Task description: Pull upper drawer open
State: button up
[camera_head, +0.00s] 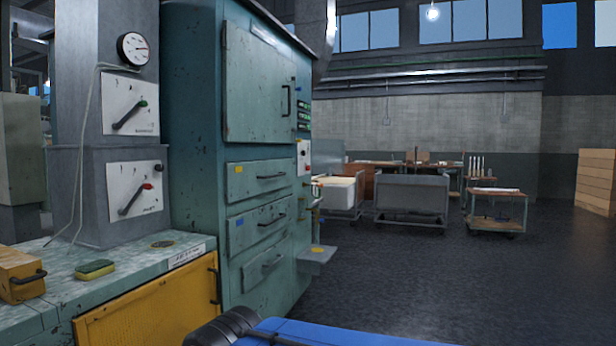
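The upper drawer (247,179) is in the front of a worn teal cabinet (194,140), left of centre in the head view. It has a yellow label (239,169) and a dark bar handle (271,177). Its face looks flush with the cabinet, so it appears shut. Below it are a middle drawer (248,231) with a blue label and a lower drawer (254,279), both apparently shut. Black and blue parts at the bottom edge look like my own body. I cannot make out my gripper's fingers in this view.
A green-topped counter (110,290) with a yellow door (150,318) stands at the left, with a sponge (94,269) and a wooden block (18,275) on it. A small shelf (318,253) sticks out from the cabinet's right side. Open dark floor (440,285) lies to the right; carts (412,196) stand farther back.

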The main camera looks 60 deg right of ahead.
aim_at(244, 180)
jog(key=z, duration=1.45)
